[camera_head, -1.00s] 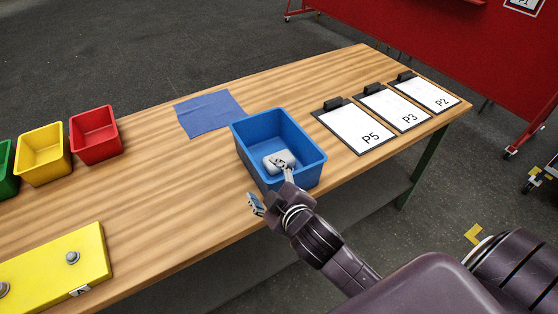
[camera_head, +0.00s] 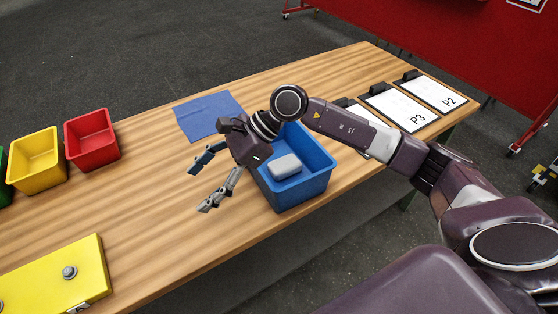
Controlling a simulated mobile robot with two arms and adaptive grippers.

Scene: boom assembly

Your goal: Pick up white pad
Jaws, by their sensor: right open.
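The white pad (camera_head: 285,166) lies inside the blue bin (camera_head: 318,181), near the bin's left side. My right gripper (camera_head: 201,186) is open and empty. It hangs over the table to the left of the blue bin, with its fingers pointing down and left, apart from the pad. My right arm crosses above the bin and hides its back left part. My left gripper is not in view.
A blue cloth (camera_head: 208,112) lies flat behind the gripper. Red (camera_head: 92,137) and yellow (camera_head: 36,158) bins stand at the left, and a yellow block (camera_head: 62,272) lies front left. Clipboards (camera_head: 435,95) lie at the right. The wooden table (camera_head: 150,210) is bare around the gripper.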

